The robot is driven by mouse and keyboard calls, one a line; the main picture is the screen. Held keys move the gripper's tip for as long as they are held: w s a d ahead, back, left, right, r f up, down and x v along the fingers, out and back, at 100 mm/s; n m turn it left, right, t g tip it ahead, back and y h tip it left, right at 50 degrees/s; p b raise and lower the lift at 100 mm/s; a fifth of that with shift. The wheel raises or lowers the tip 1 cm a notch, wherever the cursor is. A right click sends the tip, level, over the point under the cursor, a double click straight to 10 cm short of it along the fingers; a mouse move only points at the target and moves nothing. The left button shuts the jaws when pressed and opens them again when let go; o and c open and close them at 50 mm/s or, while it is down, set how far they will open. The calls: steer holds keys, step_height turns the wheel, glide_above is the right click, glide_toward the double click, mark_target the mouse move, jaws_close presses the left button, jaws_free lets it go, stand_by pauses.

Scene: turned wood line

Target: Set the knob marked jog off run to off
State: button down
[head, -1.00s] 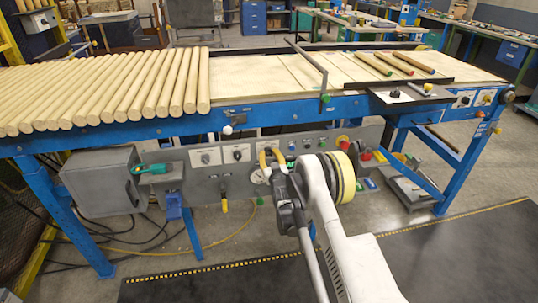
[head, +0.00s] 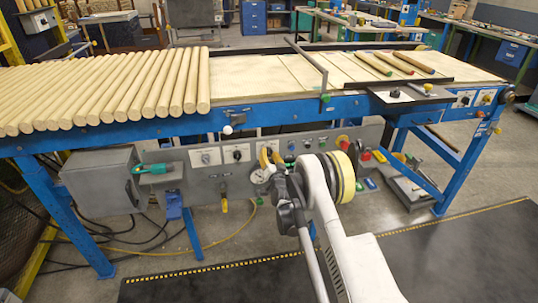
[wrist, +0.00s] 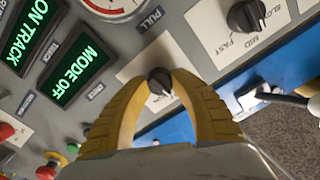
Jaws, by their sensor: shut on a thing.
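In the wrist view, my gripper (wrist: 158,84) has its two yellow fingers closed on a small black knob (wrist: 160,78) on a pale plate. The fingers cover much of the plate, and I cannot read its marking or the pointer position. A lit green display (wrist: 76,76) beside it reads MODE OFF. In the head view, my gripper (head: 269,157) is at the grey control panel (head: 190,182) under the conveyor, and my arm hides the held knob.
Another black knob (wrist: 246,16), marked with speeds including MID and FAST, sits close by. A second lit display (wrist: 28,32) reads ON TRACK. A gauge (wrist: 112,5) and red buttons (wrist: 46,172) are near the fingers. Wooden rods (head: 110,90) lie on the table above.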

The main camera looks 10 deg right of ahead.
steer(key=shift+m, duration=0.8)
steer(key=c, duration=1)
jaws_free()
steer(key=shift+c, duration=0.2)
steer(key=s, duration=0.7)
steer(key=shift+s, duration=0.25)
